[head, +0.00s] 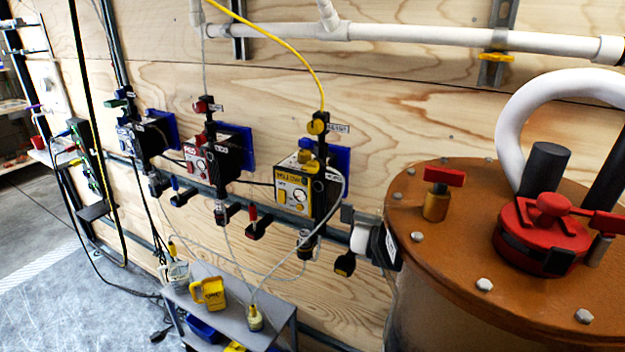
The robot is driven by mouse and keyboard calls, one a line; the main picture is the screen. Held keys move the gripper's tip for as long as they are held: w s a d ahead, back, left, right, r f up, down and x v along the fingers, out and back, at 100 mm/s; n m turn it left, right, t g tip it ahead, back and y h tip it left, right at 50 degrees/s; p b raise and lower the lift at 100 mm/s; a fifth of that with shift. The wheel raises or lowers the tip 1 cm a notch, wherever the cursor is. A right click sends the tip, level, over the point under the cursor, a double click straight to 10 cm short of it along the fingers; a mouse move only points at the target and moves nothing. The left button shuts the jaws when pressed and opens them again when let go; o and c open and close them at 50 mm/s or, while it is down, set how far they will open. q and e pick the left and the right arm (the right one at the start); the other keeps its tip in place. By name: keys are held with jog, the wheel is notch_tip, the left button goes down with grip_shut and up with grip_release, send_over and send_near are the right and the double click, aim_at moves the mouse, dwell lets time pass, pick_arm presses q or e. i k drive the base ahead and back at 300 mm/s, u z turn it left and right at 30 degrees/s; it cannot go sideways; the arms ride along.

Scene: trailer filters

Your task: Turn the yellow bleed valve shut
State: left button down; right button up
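A yellow filter unit (293,192) with a gauge is mounted on the plywood wall left of the big tank. A round yellow knob (318,123) sits above it, where a yellow hose comes down. A small dark valve with a yellowish part (345,262) hangs at its lower right, near the tank. I cannot tell for sure which of these is the yellow bleed valve, or whether it is open or shut. Neither of my grippers is in view.
A brown-topped tank (415,225) with a red-handled valve (442,178) fills the right. Red (198,160) and blue (140,137) filter units hang further left.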

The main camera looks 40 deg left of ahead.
aim_at(311, 166)
jog(key=z, duration=0.25)
jog(key=k, duration=0.35)
jog(key=u, duration=1.2)
jog(key=i, duration=0.5)
